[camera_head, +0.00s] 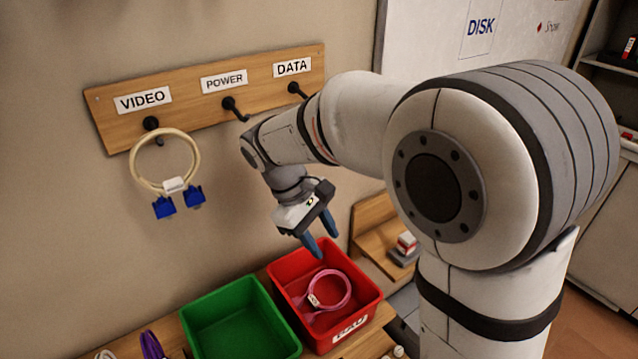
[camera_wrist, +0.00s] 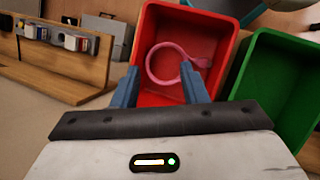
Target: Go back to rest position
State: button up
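My gripper (camera_head: 321,241) hangs above the red bin (camera_head: 368,283) with its blue fingers pointing down. In the wrist view the two fingers (camera_wrist: 160,88) stand apart with nothing between them close up. A pink cable coil (camera_head: 347,296) lies inside the red bin, below and apart from the fingers; it also shows in the wrist view (camera_wrist: 150,66). My arm spans the right half of the head view and hides part of the wall behind it.
A green bin (camera_head: 243,321) stands left of the red bin. A wooden board (camera_head: 190,112) with hooks labelled VIDEO, POWER and DATA is on the wall. A cream cable with blue connectors (camera_head: 165,206) hangs at VIDEO. A purple cable (camera_head: 151,345) lies at the lower left.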

jog(key=s+d+r+m+t+y, duration=0.1)
jog(key=s+d+m+t+y, duration=0.3)
jog(key=s+d+m, duration=0.6)
jog(key=shift+s+d+r+y, duration=0.4)
jog(key=shift+s+d, duration=0.9)
jog(key=shift+d, duration=0.55)
